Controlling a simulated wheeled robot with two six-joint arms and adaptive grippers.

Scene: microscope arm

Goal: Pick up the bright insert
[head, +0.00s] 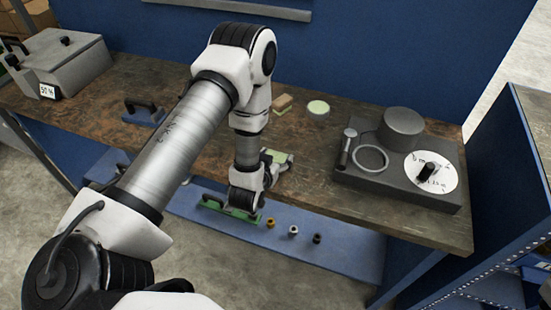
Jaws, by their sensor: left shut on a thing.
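Three small round pieces stand in a row on the blue ledge below the bench: a gold one (270,222), a pale, bright one (293,230) and a dark one (317,238). The pale one looks like the bright insert. My left gripper (279,165) is at the bench's front edge, above and behind this row and apart from it. It is small here and partly hidden by my wrist. It is shut at a pale green piece (276,155), whose exact shape I cannot make out. My right gripper is not in view.
A dark base (395,185) with a drum, ring and white dial stands at the bench's right. A pale green disc (318,107) and tan block (282,103) lie behind my gripper. A green handled piece (230,211) is below my wrist. A grey box (60,65) stands left.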

